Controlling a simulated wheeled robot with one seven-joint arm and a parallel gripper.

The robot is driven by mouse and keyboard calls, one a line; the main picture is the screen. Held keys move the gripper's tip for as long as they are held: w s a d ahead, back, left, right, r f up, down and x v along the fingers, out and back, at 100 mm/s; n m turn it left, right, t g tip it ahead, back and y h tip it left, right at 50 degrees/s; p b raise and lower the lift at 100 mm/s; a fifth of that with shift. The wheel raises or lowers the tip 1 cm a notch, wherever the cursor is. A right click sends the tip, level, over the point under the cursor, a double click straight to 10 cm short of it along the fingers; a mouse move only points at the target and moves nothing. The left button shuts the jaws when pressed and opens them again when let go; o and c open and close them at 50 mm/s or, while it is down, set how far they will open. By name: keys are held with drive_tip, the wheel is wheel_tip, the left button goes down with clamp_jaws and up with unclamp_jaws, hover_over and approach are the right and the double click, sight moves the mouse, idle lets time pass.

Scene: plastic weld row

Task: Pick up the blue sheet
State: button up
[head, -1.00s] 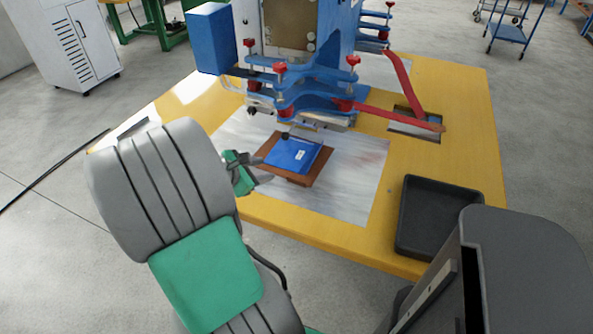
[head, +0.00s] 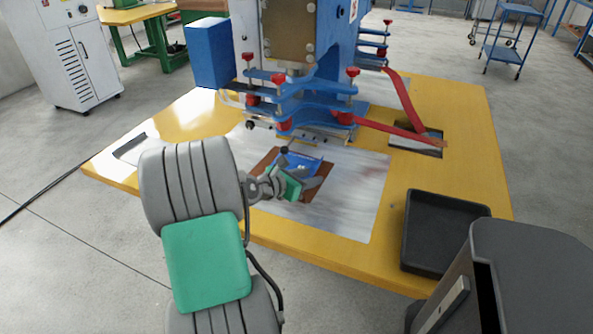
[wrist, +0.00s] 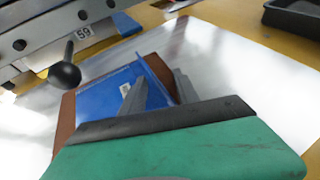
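The blue sheet (head: 303,162) lies on a brown board (head: 321,194) below the press. It also shows in the wrist view (wrist: 100,98), with a small white label and a raised strip along its right side. My gripper (head: 307,184) is over the near part of the sheet and board, hiding some of both. In the wrist view my gripper (wrist: 160,84) has its two fingers apart, one over the sheet and one to the right of the raised strip. Nothing is held. I cannot tell whether a finger touches the sheet.
The press (head: 310,100) with blue clamp plates and red knobs stands just behind the sheet. A lever with a black ball knob (wrist: 64,75) juts out left of the sheet. A black tray (head: 443,232) is at the right on the yellow table (head: 465,125).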

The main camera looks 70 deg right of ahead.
clamp_jaws()
idle(0.4)
drive_tip(key=shift+r, duration=0.15)
